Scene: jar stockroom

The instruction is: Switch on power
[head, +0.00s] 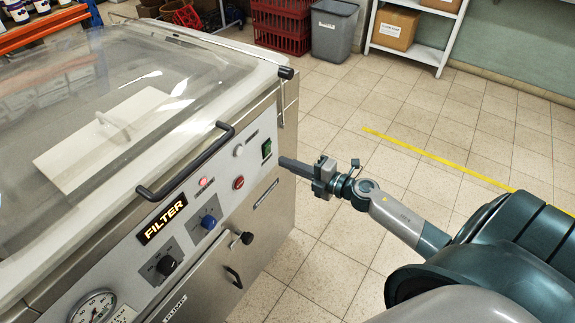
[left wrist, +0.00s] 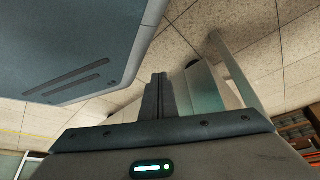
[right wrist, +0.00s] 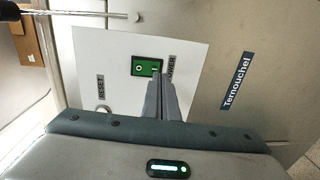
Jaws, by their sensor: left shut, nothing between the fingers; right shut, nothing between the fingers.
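The power switch (head: 266,148) is a green rocker on the front panel of a large machine, at the panel's right end. It also shows in the right wrist view (right wrist: 144,66), with O and I marks and a partly hidden POWER label beside it. My right gripper (head: 284,161) is shut and empty, its fingertips close to the switch. In the right wrist view the fingertips (right wrist: 158,80) overlap the switch's lower edge; I cannot tell whether they touch it. My left gripper (left wrist: 158,79) shows only in the left wrist view, shut and empty, pointing toward the ceiling.
The machine has a clear lid (head: 110,70) with a black handle (head: 186,160). Its panel carries a lit FILTER sign (head: 162,219), a glowing red lamp (head: 205,181), a red button (head: 239,183), knobs and a gauge (head: 94,307).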

